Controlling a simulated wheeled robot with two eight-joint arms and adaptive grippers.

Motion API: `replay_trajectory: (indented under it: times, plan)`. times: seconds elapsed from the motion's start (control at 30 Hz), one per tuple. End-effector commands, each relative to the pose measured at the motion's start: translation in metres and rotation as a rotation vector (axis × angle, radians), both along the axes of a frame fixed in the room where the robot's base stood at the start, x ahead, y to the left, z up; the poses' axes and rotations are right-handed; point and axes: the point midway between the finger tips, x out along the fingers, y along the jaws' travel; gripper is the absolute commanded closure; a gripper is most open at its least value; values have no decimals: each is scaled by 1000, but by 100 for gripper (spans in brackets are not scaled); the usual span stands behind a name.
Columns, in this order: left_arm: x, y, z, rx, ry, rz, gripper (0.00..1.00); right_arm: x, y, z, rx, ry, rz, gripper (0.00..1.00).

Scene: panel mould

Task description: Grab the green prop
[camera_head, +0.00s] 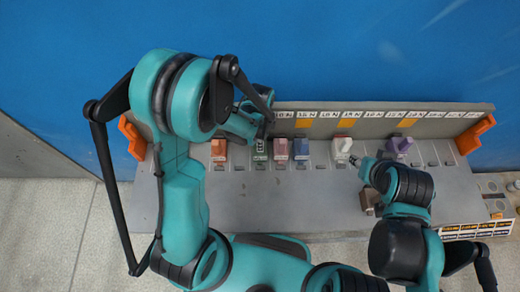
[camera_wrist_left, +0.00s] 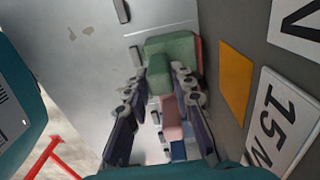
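The green prop (camera_head: 260,153) stands on the grey panel, between an orange prop and a pink prop. In the left wrist view the green prop (camera_wrist_left: 172,52) has a wide block and a narrower raised part towards me. My left gripper (camera_head: 264,128) is just behind it in the head view, by the labelled back strip. In the wrist view its fingers (camera_wrist_left: 157,82) are apart, one on each side of the narrow part, with gaps showing. My right gripper (camera_head: 359,163) is low over the panel near the white prop; its fingers are too small to read.
Orange (camera_head: 219,149), pink (camera_head: 281,149), blue (camera_head: 301,149), white (camera_head: 341,148) and purple (camera_head: 399,145) props stand in the same row. A brown block (camera_head: 370,199) lies by my right wrist. The labelled back strip (camera_wrist_left: 234,80) rises close beside the left gripper. The panel's front is mostly clear.

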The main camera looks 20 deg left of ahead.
Motion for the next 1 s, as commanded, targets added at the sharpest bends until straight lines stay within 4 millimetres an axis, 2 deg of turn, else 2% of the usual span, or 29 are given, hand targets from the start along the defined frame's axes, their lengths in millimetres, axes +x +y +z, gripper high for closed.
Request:
replay_trajectory:
  times: [0.53, 1.0]
  plan:
    - [-2, -1, 5, 0, 0, 0, 100, 0, 0, 2, 0, 0, 0, 60]
    - [-4, -1, 54, 0, 0, 0, 100, 0, 0, 16, 0, 0, 0, 60]
